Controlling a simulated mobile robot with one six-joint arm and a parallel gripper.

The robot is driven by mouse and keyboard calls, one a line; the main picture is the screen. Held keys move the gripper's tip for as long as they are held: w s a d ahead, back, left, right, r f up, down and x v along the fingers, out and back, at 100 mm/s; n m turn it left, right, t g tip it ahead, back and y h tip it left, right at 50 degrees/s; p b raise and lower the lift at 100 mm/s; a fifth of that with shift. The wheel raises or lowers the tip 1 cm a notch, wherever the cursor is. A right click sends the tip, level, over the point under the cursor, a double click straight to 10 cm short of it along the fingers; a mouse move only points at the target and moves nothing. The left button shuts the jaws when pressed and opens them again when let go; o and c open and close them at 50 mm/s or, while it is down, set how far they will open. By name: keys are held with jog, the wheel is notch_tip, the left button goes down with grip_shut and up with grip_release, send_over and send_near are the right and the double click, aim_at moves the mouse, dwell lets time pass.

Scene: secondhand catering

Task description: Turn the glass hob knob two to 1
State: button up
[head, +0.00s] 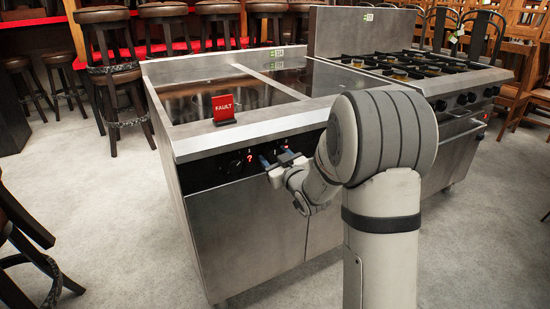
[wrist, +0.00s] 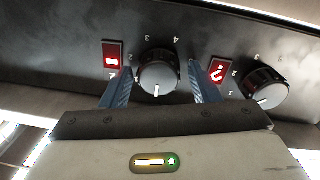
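The glass hob (head: 240,97) has a dark glass top, with knobs on its front panel. In the wrist view a round black knob (wrist: 159,73) sits between the two blue fingers of my gripper (wrist: 160,78). The fingers are open on either side of it, with a small gap visible on each side. A white mark on this knob points down in the picture. Parts of its number scale show around it. In the head view my gripper (head: 274,158) is at the front panel and hides this knob.
A second knob (wrist: 264,90) is to the right in the wrist view. Red displays (wrist: 113,55) and (wrist: 219,71) flank the middle knob; the right one shows a question mark. A red FAULT sign (head: 223,107) stands on the hob. A gas range (head: 415,68) adjoins at right.

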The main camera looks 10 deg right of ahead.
jog(key=c, duration=0.8)
jog(key=shift+m, duration=0.4)
jog(key=m, duration=0.4)
jog(key=shift+p, duration=0.3)
jog(key=m+p, duration=0.1)
jog(key=m, duration=0.3)
jog(key=shift+m, duration=0.3)
jog(key=shift+g, duration=0.3)
jog(key=o, duration=0.9)
jog(key=shift+o, duration=0.2)
jog(key=shift+s+d, duration=0.1)
